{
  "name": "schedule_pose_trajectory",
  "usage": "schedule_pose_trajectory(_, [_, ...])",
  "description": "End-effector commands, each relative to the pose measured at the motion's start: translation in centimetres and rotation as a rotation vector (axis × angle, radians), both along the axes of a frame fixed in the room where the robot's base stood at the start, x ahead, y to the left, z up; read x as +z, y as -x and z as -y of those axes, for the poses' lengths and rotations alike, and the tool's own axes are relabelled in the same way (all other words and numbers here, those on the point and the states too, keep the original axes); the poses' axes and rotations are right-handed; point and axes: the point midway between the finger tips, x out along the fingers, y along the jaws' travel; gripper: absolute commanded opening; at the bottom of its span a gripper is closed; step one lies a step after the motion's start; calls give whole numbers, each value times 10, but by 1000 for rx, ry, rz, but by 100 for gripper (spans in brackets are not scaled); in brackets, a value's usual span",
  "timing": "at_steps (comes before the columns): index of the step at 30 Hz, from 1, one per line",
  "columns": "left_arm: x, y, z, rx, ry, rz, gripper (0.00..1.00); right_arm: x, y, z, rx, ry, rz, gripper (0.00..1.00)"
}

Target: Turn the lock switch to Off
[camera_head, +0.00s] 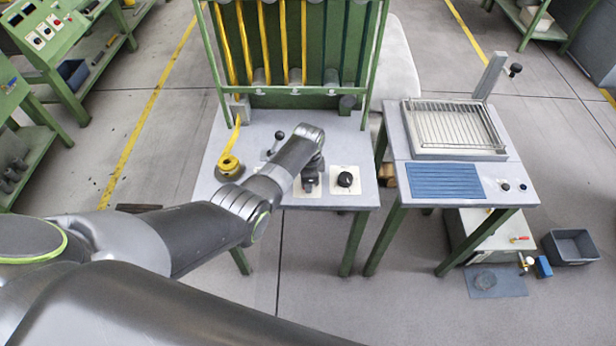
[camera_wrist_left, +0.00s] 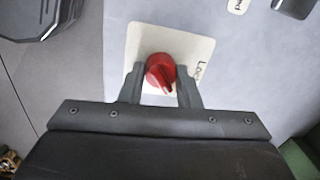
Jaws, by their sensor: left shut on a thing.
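The lock switch is a red knob (camera_wrist_left: 160,70) on a cream plate (camera_wrist_left: 142,38) partly lettered "Loc", in the left wrist view. Its ridge points toward the bottom and slightly right in that view. My left gripper (camera_wrist_left: 160,78) is shut on the knob, one finger on each side. In the head view my left gripper (camera_head: 309,183) is over the front of the grey table (camera_head: 222,140) and covers the red knob. The Off mark cannot be read in either view. My right gripper is not in view.
A black knob (camera_head: 345,180) on its own plate sits just right of the gripper. A black-balled lever (camera_head: 279,136) and a yellow coil (camera_head: 229,165) are to the left. The green extruder frame (camera_head: 296,90) rises behind. A wire rack (camera_head: 455,127) stands right.

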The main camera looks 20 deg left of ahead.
Motion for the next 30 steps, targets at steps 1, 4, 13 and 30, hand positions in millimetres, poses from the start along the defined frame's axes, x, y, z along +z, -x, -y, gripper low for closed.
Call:
schedule_pose_trajectory(1, [2,-1,0,-31,1,1,7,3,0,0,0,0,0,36])
schedule_pose_trajectory(4, [2,-1,0,-88,0,3,7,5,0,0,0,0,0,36])
schedule_pose_trajectory(13, [1,-1,0,-187,1,3,7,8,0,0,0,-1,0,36])
schedule_pose_trajectory(30, [1,-1,0,-204,0,4,38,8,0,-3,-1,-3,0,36])
